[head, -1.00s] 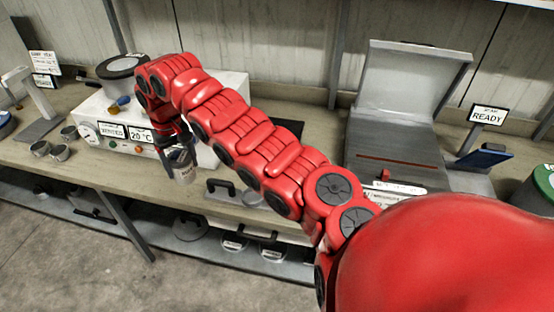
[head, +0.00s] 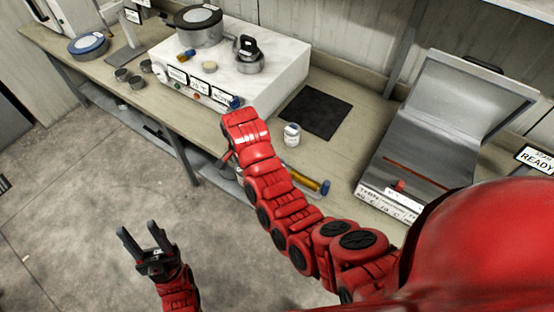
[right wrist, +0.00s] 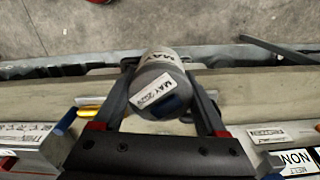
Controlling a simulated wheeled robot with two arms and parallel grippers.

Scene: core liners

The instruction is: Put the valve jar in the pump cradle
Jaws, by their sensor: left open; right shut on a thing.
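My right gripper (right wrist: 160,105) is shut on a grey cylindrical jar (right wrist: 160,78) with white labels, one reading "MAY 2029", and a dark blue patch. In the head view my right arm hides that gripper and jar, near the bench's front edge. A small white jar (head: 292,134) with a label stands upright on the bench, apart from the arm. My left gripper (head: 146,243) is open and empty over the floor, in front of the bench. I cannot tell which jar is the valve jar, nor pick out the pump cradle for certain.
A white machine (head: 270,75) bears a round lidded vessel (head: 198,28) and a metal pot with a black handle (head: 249,58). A dark mat (head: 318,112) lies on the bench. A yellow-and-blue cylinder (head: 305,184) lies near the front edge. A grey open-lidded unit (head: 425,155) stands at right.

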